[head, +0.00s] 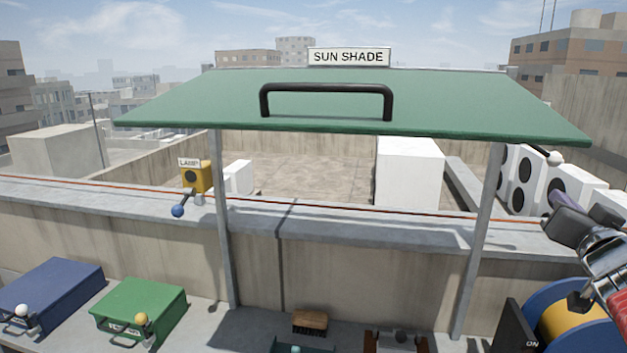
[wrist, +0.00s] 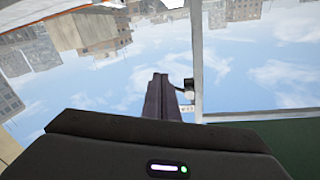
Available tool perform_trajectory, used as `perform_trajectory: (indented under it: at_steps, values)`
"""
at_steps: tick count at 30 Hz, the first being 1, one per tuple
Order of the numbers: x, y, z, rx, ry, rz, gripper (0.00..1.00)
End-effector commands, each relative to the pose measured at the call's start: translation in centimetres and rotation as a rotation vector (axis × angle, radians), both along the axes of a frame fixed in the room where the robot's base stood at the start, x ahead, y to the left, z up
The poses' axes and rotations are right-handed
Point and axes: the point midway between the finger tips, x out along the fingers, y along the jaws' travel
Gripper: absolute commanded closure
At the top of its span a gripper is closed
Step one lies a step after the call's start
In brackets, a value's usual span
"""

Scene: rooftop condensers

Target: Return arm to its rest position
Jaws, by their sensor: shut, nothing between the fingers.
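My arm is at the right edge in the head view, with my gripper (head: 554,200) pointing up and to the left beside the right post of the sun shade. The dark fingers also show in the wrist view (wrist: 161,78), close together and empty, against the sky. The wrist view is upside down, with buildings hanging from the top. No marker of a rest position is visible.
The green sun shade (head: 430,105) with a black handle (head: 326,88) spans above the counter on grey posts (head: 220,220). A white-knobbed lever (head: 555,158) is above my gripper. A blue-and-yellow drum (head: 572,318) sits below my arm. Blue (head: 50,290) and green (head: 140,303) boxes stand left.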

Motion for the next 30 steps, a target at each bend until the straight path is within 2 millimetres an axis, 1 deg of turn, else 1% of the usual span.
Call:
perform_trajectory:
  at_steps: [1,3,5,8,14,17,23,26,30]
  values:
    - [0.8,1.1,-1.1,-0.004,0.035,0.003,1.00]
    - [1.3,2.3,-2.4,-0.016,0.086,-0.004,1.00]
    - [1.5,3.4,-3.5,-0.024,0.132,-0.015,1.00]
    - [1.1,5.4,-5.1,-0.033,0.211,-0.036,1.00]
    - [-0.8,9.8,-8.8,-0.033,0.382,-0.045,1.00]
    - [-2.1,12.5,-11.0,-0.025,0.480,-0.016,1.00]
    - [-5.7,18.4,-15.7,-0.024,0.693,0.083,1.00]
    - [-8.0,21.6,-18.1,-0.027,0.803,0.158,1.00]
    - [-11.8,26.1,-21.2,-0.037,0.956,0.294,1.00]
